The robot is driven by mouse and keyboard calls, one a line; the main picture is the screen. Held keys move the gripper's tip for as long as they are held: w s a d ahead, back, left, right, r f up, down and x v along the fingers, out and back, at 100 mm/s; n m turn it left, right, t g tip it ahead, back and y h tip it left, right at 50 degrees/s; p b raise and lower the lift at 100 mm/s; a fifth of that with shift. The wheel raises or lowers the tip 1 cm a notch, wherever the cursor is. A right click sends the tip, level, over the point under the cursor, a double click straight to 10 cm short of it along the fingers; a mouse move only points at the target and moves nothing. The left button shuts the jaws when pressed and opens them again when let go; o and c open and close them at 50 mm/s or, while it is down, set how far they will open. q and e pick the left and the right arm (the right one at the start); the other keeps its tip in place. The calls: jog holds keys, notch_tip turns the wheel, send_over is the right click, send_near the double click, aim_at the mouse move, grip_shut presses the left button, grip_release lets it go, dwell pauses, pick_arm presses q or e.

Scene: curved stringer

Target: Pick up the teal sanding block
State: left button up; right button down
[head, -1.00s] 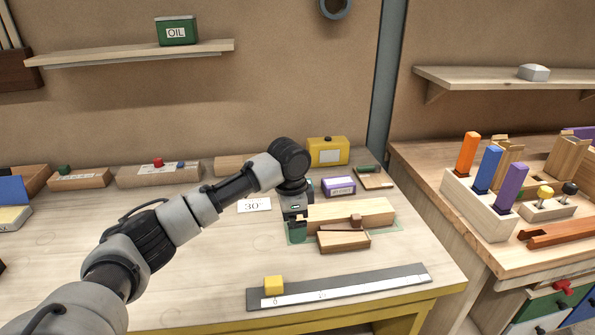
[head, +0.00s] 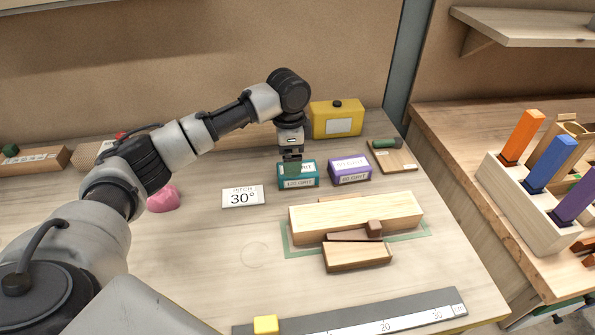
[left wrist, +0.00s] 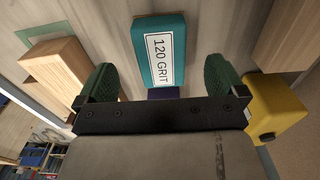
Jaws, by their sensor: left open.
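The teal sanding block (head: 298,180) sits on the workbench behind the long wooden beam, left of a purple block (head: 349,169). Whether a finger touches the block I cannot tell. My right gripper is not in view.
A green-handled tool on a wood piece (head: 393,155) lies to the right.

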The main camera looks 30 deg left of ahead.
pick_arm(q)
jog(key=shift+w+f, duration=0.1)
jog(key=shift+f, duration=0.7)
jog(key=f, duration=0.5)
jog(key=shift+w+d, duration=0.1)
jog(key=shift+d, duration=0.1)
jog(key=shift+c, duration=0.5)
jog(key=shift+r, duration=0.1)
jog(key=c, duration=1)
jog(key=shift+r, duration=0.45)
jog(key=r, duration=0.3)
jog(key=shift+w+d+r, duration=0.1)
jog(key=shift+d+r, duration=0.2)
jog(key=shift+d, duration=0.1)
jog(key=d+r, duration=0.2)
jog(key=d, duration=0.1)
jog(key=w+d+r, duration=0.1)
jog(key=d+r, duration=0.1)
jog(key=d, duration=0.2)
jog(key=d+r, duration=0.2)
jog(key=d, duration=0.2)
jog(key=shift+w+r, duration=0.15)
jog(key=shift+r, duration=0.1)
